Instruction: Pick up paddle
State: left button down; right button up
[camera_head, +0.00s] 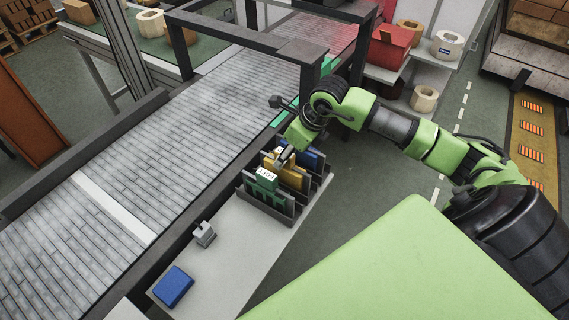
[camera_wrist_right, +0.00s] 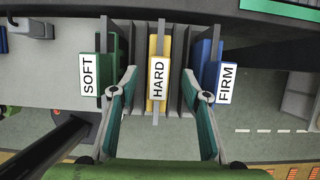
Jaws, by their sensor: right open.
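Three paddles stand side by side in a grey slotted rack (camera_head: 283,217). The green one (camera_head: 266,181) is labelled SOFT in the wrist view (camera_wrist_right: 89,75). The yellow one (camera_head: 291,178) in the middle reads HARD (camera_wrist_right: 157,68). The blue one (camera_head: 313,158) reads FIRM (camera_wrist_right: 216,72). My right gripper (camera_head: 284,158) is just above the rack. In the wrist view its open fingers (camera_wrist_right: 161,85) point at the yellow paddle, one on each side in the picture, with nothing held. Whether they reach past its edge I cannot tell. My left gripper is not in view.
The rack stands on a grey table (camera_head: 222,272) beside a conveyor (camera_head: 130,160). A blue block (camera_head: 173,287) and a small grey object (camera_head: 204,234) lie nearer on the table. A dark frame (camera_head: 250,40) spans the conveyor behind. A red bin (camera_head: 391,45) sits on a shelf at the back.

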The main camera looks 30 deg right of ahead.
aim_at(285, 169)
jog(key=shift+w+a+f+p, duration=0.3)
jog(key=shift+f+p, duration=0.1)
jog(key=shift+p, duration=0.15)
jog(key=p+x, duration=0.1)
jog(key=x, duration=0.2)
jog(key=shift+w+f, duration=0.2)
jog(key=shift+w, duration=0.1)
jog(key=shift+w+f, duration=0.1)
jog(key=shift+f, duration=0.25)
jog(key=shift+r, duration=0.1)
grip_shut()
